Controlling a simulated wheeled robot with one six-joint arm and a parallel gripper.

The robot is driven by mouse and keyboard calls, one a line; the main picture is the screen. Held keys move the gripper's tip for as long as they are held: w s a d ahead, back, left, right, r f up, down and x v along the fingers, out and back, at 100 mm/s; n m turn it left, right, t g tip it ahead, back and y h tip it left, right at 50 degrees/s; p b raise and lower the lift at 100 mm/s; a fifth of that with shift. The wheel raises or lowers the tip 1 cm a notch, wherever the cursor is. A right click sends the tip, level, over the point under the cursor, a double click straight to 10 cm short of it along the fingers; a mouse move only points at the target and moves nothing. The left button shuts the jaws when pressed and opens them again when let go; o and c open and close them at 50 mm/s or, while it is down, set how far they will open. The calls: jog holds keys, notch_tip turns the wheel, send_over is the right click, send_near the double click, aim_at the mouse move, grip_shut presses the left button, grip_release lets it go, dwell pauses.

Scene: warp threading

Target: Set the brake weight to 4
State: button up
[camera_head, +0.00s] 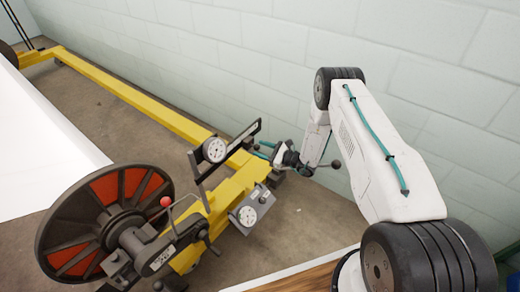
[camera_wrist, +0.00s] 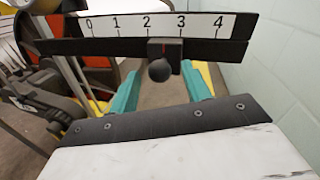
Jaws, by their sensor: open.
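In the wrist view a white scale strip (camera_wrist: 105,26) marked 0 to 4 runs along a dark beam (camera_wrist: 80,46). The brake weight, a small dark block (camera_wrist: 172,50) with a round black knob (camera_wrist: 160,70), sits on the beam between 2 and 3. My gripper (camera_wrist: 160,76) is open, with one teal finger to each side of the knob and no visible grip on it. In the head view my gripper (camera_head: 268,152) is by the dark beam (camera_head: 232,148); the weight cannot be made out there.
A large dark wheel with orange panels (camera_head: 105,190) and a red-knobbed lever (camera_head: 166,202) stand at left. A pale block wall (camera_head: 250,45) is close behind.

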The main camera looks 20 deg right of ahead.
jog(key=shift+w+a, duration=0.4)
jog(key=shift+a, duration=0.05)
